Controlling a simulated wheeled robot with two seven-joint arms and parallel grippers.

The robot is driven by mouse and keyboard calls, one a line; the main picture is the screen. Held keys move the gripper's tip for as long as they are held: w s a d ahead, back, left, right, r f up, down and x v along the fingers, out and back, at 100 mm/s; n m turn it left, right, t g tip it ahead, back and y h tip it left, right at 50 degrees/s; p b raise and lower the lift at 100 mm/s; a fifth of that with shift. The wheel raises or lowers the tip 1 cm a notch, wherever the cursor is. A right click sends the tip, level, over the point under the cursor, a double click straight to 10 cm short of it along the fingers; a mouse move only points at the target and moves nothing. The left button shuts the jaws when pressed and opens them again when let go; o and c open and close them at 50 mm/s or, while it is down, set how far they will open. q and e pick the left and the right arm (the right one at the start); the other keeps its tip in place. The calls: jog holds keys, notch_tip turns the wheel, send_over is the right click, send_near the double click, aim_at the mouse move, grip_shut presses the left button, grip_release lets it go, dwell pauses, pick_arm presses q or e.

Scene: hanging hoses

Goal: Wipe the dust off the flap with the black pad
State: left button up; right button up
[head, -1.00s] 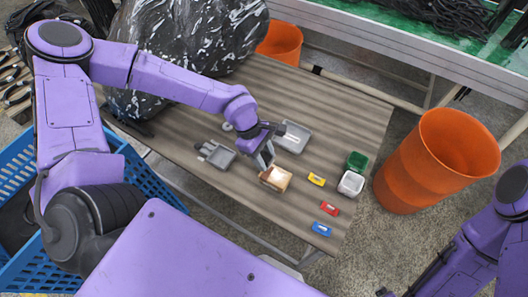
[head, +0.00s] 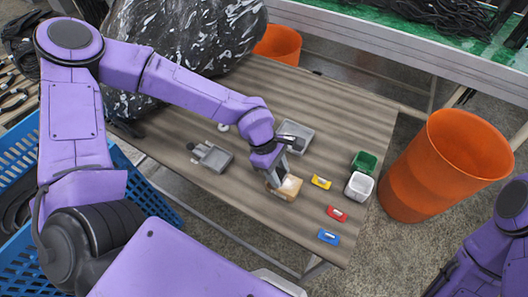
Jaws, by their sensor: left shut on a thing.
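A small tan cardboard box (head: 290,190) stands on the ribbed table, with a pale patch on its top that looks like dust on the flap. My left gripper (head: 283,178) reaches down over the left side of the box, its fingertips at the top. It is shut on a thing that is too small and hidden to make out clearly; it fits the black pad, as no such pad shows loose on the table. I cannot tell whether it touches the flap. My right gripper is out of view; only part of that arm shows at the lower right.
An orange barrel (head: 440,170) stands right; a large dark bundle (head: 190,35) stands behind.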

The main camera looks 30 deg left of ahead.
aim_at(292, 185)
pick_arm(q)
jog(key=shift+s+d+f+b, duration=0.1)
jog(key=shift+d+f+b, duration=0.05)
jog(key=shift+d+b, duration=0.6)
jog(key=shift+d+f+b, duration=0.1)
jog(key=shift+d+b, duration=0.45)
jog(key=shift+d, duration=0.25)
jog(key=shift+d+b, duration=0.1)
jog(key=shift+b, duration=0.25)
jog(key=shift+a+r+p, duration=0.35)
jog(key=shift+r+p, duration=0.25)
jog(key=shift+p, duration=0.1)
jog(key=shift+a+f+p, duration=0.2)
jog(key=shift+a+p, duration=0.8)
jog(key=shift+a, duration=0.25)
jog(key=a+p, duration=0.3)
jog(key=a, duration=0.1)
jog(key=shift+a+p, duration=0.25)
jog(key=shift+p, duration=0.1)
jog(key=shift+a+r+p, duration=0.2)
jog(key=shift+p, duration=0.2)
notch_tip(292, 185, up, 7)
jog(key=p, duration=0.6)
jog(key=shift+r+p, duration=0.2)
jog(key=shift+p, duration=0.2)
